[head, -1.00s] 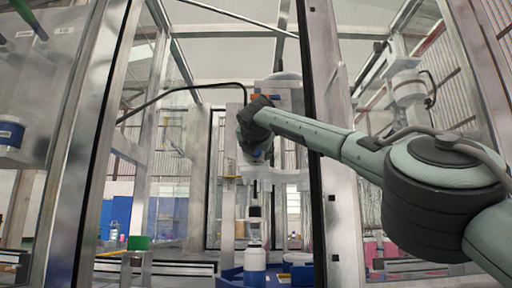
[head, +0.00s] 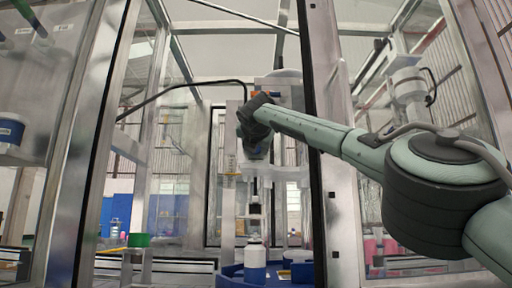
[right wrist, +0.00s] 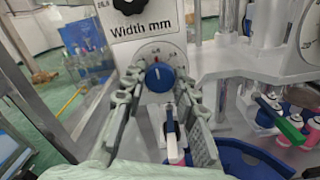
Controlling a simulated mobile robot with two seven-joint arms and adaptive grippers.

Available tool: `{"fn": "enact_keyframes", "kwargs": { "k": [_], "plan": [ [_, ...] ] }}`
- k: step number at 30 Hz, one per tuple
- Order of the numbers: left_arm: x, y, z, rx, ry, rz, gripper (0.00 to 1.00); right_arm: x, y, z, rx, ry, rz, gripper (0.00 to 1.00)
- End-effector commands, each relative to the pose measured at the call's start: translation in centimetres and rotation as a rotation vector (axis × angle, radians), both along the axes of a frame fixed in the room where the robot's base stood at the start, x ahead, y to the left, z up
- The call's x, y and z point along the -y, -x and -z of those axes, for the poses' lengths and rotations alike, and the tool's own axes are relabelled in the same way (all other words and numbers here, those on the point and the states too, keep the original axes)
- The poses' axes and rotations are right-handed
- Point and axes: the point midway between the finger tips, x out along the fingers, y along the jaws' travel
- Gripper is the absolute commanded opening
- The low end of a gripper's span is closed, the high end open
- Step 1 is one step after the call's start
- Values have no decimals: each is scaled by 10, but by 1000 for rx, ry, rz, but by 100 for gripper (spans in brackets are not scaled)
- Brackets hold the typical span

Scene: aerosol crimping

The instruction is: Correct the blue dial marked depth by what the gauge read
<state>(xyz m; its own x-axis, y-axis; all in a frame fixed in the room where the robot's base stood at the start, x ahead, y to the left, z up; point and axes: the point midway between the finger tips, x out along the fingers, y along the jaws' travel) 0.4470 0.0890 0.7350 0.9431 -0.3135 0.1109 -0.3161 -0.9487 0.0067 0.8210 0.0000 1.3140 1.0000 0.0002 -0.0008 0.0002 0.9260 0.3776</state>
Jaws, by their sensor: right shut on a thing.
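The blue dial (right wrist: 159,77) is in the middle of the right wrist view, on a white panel with a printed scale above it. My right gripper (right wrist: 160,82) is shut on the dial, one finger on each side. In the head view, my right gripper (head: 255,132) reaches the machine, and the dial is hidden there. The words "Width mm" stand on the panel above the dial, below a black knob (right wrist: 128,5). No depth mark is visible. A round white face with markings (right wrist: 310,38), possibly a gauge, is cut off at the right edge. My left gripper is out of view.
Small containers with pink and green parts (right wrist: 290,125) are at the right. Metal frame posts (head: 345,180) and clear panels enclose the machine, close to my right arm.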

Motion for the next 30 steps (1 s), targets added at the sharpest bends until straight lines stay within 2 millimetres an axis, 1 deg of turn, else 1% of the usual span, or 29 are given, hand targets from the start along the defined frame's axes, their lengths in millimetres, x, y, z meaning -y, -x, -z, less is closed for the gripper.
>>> {"fn": "enact_keyframes", "kwargs": {
  "k": [8, 17, 19, 21, 30],
  "plan": [
    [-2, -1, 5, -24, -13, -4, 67, 0, 0, -1, 0, 191, 0, 0],
    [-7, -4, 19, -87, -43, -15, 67, -1, 0, -1, 1, 476, 0, 0],
    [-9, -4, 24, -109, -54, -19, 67, -1, 0, -2, 1, 543, 0, 0],
    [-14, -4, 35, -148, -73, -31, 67, 0, 0, -2, 2, 609, 0, 0],
    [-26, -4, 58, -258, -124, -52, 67, -1, 0, -2, 3, 895, 0, 0]
  ]
}}
